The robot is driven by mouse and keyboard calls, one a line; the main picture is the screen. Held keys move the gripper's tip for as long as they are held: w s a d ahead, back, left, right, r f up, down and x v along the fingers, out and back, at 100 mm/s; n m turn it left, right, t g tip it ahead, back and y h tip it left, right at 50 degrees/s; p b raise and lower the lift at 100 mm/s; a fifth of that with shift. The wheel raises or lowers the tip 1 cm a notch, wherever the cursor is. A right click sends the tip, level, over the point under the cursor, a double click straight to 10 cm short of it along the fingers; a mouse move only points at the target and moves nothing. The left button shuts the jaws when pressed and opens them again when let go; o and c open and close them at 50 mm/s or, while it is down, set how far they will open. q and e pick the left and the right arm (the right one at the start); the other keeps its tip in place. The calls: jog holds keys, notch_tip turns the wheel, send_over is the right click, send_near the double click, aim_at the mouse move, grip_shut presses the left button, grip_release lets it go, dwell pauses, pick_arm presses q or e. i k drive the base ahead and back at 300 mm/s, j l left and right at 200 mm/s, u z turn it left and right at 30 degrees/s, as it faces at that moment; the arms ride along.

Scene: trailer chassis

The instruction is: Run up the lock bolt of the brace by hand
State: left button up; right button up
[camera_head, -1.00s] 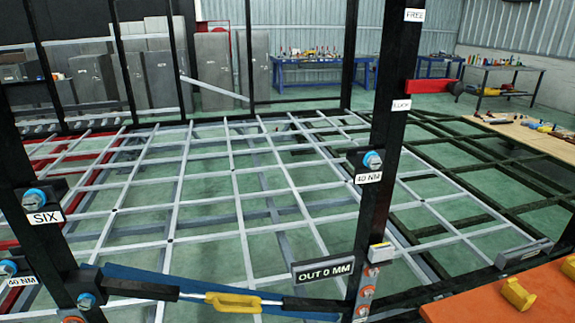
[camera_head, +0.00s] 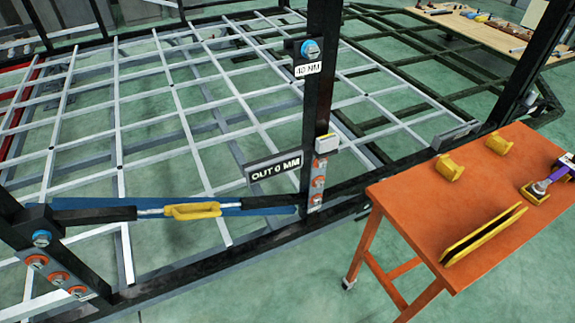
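The brace (camera_head: 95,216) is a dark bar running low from the left post to the middle post, with a yellow turnbuckle body (camera_head: 192,211) on it. A blue-ringed bolt (camera_head: 42,238) sits at its left end. Another blue-ringed bolt (camera_head: 311,48) is on the middle post above a "40 NM" label (camera_head: 308,69). I cannot tell which is the lock bolt. A sign reading "OUT 0 MM" (camera_head: 274,168) stands beside the post. Orange-ringed bolts show on the post foot (camera_head: 318,182) and the lower left plate (camera_head: 58,278). Neither gripper is in view.
Black posts and frame rails (camera_head: 180,270) stand before me. Green floor is clear between rails and table.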

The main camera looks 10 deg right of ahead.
aim_at(41, 238)
jog(key=u, duration=1.5)
